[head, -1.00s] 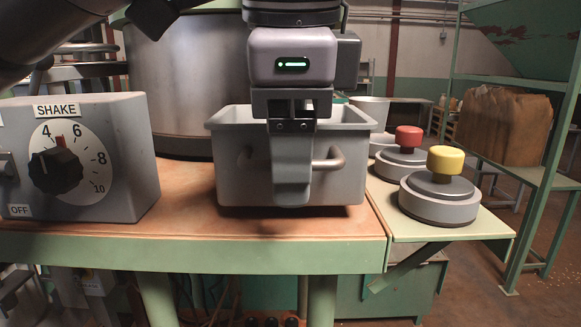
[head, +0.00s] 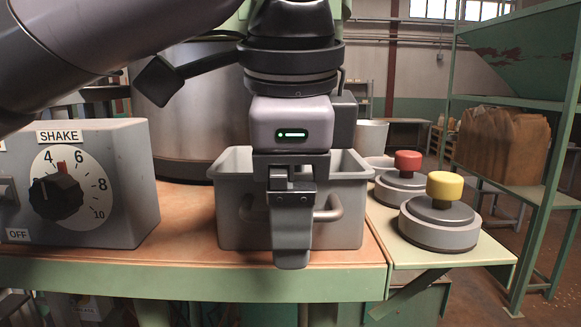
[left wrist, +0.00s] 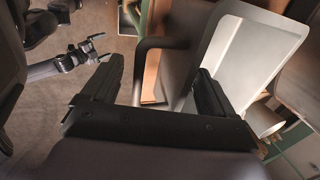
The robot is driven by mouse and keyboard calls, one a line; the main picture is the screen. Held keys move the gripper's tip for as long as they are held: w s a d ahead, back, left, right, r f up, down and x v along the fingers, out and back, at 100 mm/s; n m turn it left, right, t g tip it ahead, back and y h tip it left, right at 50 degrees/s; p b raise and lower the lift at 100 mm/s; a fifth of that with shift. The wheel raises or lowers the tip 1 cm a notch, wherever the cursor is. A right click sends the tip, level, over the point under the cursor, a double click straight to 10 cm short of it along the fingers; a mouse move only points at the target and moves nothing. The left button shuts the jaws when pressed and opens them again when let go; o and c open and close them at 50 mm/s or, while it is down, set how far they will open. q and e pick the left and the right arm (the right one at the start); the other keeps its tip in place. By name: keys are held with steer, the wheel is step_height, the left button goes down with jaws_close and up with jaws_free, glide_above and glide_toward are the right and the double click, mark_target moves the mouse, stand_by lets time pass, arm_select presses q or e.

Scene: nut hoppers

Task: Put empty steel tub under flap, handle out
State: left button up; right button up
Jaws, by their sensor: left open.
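The grey steel tub (head: 235,215) stands upright on the wooden bench top, its bar handle (head: 330,209) facing me. What I see of its inside is bare. My left gripper (head: 290,235) hangs in front of the tub, pointing down and hiding the middle of the handle. My right gripper (left wrist: 98,49) shows there over the floor, fingers apart and empty. I cannot make out the flap.
A grey control box (head: 115,190) with a SHAKE dial stands left on the bench (head: 190,225). A large steel drum (head: 190,110) is behind the tub. A red button (head: 407,161) and a yellow button (head: 445,186) stand on the right side shelf.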

arm_select(q)
steer(key=v, duration=1.2)
steer(key=shift+r, duration=0.1)
steer(key=shift+s, duration=0.1)
